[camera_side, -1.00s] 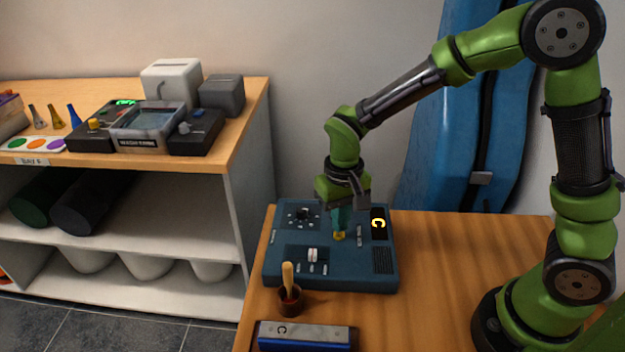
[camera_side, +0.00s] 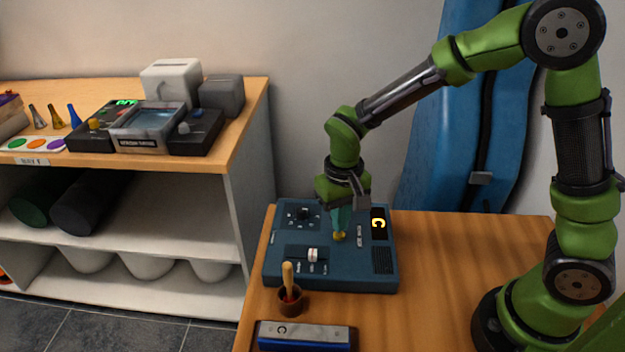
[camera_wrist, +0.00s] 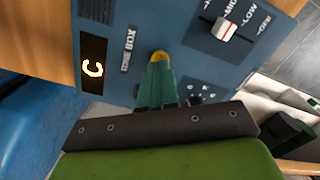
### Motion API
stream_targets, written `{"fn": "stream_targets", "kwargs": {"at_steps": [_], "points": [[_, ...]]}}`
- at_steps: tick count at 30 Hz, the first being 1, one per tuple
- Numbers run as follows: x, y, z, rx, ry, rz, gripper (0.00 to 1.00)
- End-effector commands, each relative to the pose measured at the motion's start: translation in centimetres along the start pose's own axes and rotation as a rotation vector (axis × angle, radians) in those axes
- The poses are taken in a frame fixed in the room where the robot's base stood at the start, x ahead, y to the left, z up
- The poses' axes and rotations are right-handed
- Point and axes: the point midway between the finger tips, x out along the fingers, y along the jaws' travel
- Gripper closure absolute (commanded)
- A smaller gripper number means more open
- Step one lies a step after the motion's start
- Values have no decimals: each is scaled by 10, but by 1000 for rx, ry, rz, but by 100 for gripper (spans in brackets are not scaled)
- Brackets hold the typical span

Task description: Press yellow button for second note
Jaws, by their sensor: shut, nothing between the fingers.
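The blue tone box (camera_side: 345,275) lies on the wooden table. Its yellow button (camera_side: 340,237) is near the middle of the panel, and part of it shows in the wrist view (camera_wrist: 160,55). My gripper (camera_side: 340,230) is shut and empty, pointing down at the yellow button. The fingertips meet the button or are just above it; I cannot tell whether it is pressed, as the fingers cover part of it. The box's dark display (camera_side: 378,224) shows a yellow letter C, also seen in the wrist view (camera_wrist: 93,69).
A slider (camera_side: 313,255) and a dark knob (camera_side: 304,214) sit on the box. A small brown cup with a wooden stick (camera_side: 290,298) and a blue-and-grey block marked C (camera_side: 305,337) stand in front. A shelf with other devices is at left.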

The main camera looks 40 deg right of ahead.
Motion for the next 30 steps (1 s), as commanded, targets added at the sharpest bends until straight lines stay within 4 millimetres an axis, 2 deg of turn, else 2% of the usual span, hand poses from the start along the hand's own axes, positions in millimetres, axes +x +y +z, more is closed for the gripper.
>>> {"fn": "stream_targets", "kwargs": {"at_steps": [17, 30], "points": [[1, 0, 0, 0, 0, 0, 100], [10, 0, 0, 0, -1, 1, 100]]}}
